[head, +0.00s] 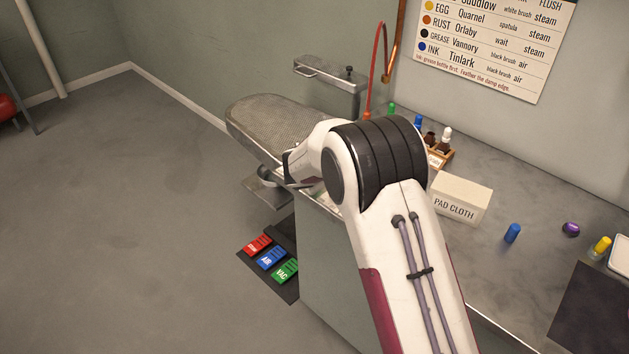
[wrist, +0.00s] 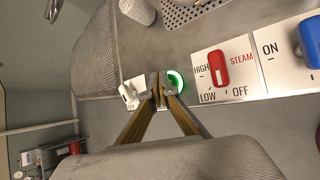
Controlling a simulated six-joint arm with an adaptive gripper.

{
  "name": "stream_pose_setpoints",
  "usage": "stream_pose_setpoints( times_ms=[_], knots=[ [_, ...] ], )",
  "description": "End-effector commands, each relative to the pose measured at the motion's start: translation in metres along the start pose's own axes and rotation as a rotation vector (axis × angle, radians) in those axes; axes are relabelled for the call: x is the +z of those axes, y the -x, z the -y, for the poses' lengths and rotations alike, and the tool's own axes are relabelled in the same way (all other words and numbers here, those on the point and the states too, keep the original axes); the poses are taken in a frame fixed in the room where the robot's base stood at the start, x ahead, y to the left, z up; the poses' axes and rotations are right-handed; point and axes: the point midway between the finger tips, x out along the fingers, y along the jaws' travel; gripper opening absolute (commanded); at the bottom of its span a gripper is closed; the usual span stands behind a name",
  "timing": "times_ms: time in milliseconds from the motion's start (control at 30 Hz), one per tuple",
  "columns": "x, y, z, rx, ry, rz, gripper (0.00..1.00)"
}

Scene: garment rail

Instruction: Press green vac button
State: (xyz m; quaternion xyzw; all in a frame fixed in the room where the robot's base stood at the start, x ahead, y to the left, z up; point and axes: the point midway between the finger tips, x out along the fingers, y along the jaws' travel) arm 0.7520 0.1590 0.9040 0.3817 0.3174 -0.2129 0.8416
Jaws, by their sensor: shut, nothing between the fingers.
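In the wrist view, a round green-lit button (wrist: 178,79) shows on the panel beside the steam controls. My gripper (wrist: 164,88) is shut and empty, its fingertips together over the button's left part, which they hide. I cannot tell whether the tips touch it. Any label on this button is hidden or too small to read. In the head view, a green pedal (head: 285,272) marked VAC lies on the floor mat by the bench. My gripper is hidden behind my arm there.
A red knob (wrist: 218,68) marked HIGH, LOW and OFF sits right of the button, and a blue knob (wrist: 311,42) lies beyond it. A small white fitting (wrist: 131,92) is left of my fingers. The padded board (head: 280,122) and PAD CLOTH box (head: 461,197) are nearby.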

Motion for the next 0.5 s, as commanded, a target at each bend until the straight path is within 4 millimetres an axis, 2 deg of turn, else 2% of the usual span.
stream_pose_setpoints(
  times_ms=[500],
  knots=[
    [-0.0029, -0.0038, 0.0031, -0.001, 0.001, -0.001, 0.0]
  ],
)
